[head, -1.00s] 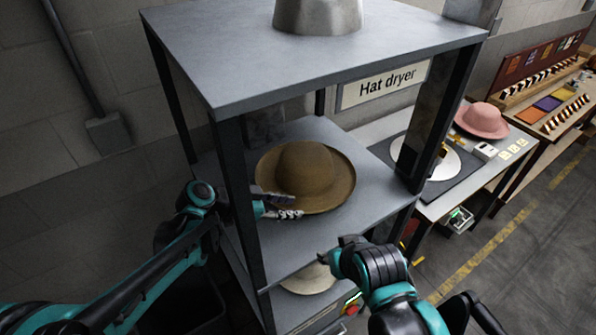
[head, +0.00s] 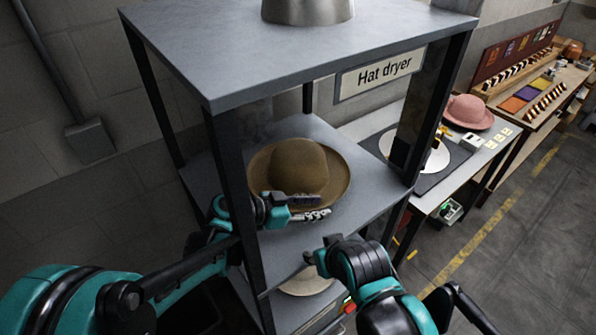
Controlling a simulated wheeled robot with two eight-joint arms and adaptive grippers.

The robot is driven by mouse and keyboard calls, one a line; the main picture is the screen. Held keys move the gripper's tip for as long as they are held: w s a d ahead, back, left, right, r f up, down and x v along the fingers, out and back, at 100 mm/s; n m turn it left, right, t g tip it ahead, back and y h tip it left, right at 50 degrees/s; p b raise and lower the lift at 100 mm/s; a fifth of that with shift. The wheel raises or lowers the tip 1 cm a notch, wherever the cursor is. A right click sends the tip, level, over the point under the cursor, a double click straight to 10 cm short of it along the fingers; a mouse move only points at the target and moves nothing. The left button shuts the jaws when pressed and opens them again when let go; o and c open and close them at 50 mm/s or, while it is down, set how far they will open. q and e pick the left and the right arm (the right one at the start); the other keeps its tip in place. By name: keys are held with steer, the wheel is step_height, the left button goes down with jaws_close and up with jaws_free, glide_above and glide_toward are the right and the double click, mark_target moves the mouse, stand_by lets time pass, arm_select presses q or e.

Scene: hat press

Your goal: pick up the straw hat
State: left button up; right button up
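A brown wide-brimmed hat (head: 299,165) lies crown up on the middle shelf of the rack labelled "Hat dryer". A pale hat (head: 306,281), partly hidden, lies on the shelf below. The pictures do not make clear which is straw. My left gripper (head: 312,206) reaches in from the left at the brown hat's front brim. Its fingers are apart, one in front of the brim and one lower near the brim's edge; I cannot tell whether the brim is between them. My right gripper (head: 316,256) is in front of the rack, below the middle shelf's level, its fingers unclear.
The rack's top shelf (head: 220,60) and its dark posts (head: 232,190) frame the middle shelf (head: 350,205). A grey metal form stands on top. To the right, a side table holds a pink hat (head: 468,112) and a pale disc (head: 430,160).

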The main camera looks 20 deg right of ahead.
arm_select(q)
jaws_close()
